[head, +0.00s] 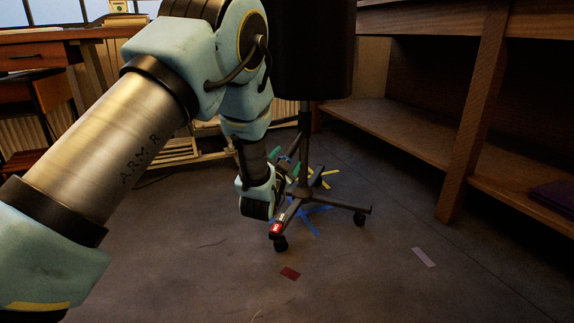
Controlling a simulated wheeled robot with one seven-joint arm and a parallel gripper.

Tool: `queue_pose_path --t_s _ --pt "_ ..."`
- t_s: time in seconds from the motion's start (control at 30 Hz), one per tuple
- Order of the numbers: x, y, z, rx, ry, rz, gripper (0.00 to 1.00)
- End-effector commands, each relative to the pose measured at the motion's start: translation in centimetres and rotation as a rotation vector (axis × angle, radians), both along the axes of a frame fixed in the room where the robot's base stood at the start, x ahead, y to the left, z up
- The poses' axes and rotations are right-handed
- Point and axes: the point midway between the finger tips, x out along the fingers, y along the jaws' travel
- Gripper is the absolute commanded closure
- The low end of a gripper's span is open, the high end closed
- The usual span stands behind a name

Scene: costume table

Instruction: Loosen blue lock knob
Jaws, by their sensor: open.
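A dark dress form or similar body (310,50) stands on a thin pole (304,145) above a dark wheeled base (303,197). My gripper (283,180) is low beside the pole, just left of it, largely hidden behind my wrist and against the dark base. It is open, and I see nothing held in it. I cannot clearly make out a blue lock knob; small green and blue bits show by the pole near my gripper, too small to tell apart. Whether my gripper touches the stand cannot be told.
Blue tape (316,214) and yellow tape (320,180) mark the floor under the base. A wooden shelf unit (462,130) stands right; a desk (60,45) stands left.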

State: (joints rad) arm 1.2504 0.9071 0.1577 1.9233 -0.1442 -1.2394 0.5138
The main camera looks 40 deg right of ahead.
Motion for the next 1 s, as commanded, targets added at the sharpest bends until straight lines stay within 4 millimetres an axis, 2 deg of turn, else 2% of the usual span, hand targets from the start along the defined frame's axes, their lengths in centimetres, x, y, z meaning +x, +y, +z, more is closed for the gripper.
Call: queue_pose_path --t_s 0.37,1.0 --pt "0.35 -0.55 0.07 0.000 0.000 0.000 0.21" --pt "0.32 -0.54 0.05 0.000 0.000 0.000 0.92"
